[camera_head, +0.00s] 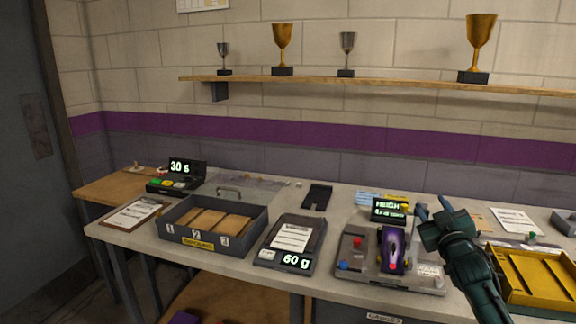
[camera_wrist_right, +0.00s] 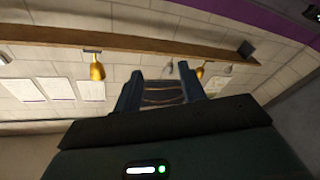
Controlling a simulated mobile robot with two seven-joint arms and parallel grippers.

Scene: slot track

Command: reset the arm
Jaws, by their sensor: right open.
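My right gripper (camera_head: 432,208) is raised over the right part of the workbench, beside the purple car (camera_head: 393,248). It is open and empty, with its fingers pointing up and away from me. In the right wrist view the gripper (camera_wrist_right: 160,85) faces the wall and the shelf, with nothing between its fingers. The purple car sits on a grey station (camera_head: 352,266) with a red and a blue knob, below a green-lit display (camera_head: 389,210). My left gripper is not in view.
A dark tray with numbered compartments (camera_head: 195,248), a scale reading 60 g (camera_head: 285,261) and a timer reading 30 s (camera_head: 182,168) stand left on the bench (camera_head: 120,239). A yellow tray (camera_head: 548,296) lies right, near my right arm. A shelf (camera_head: 385,84) holds several trophies.

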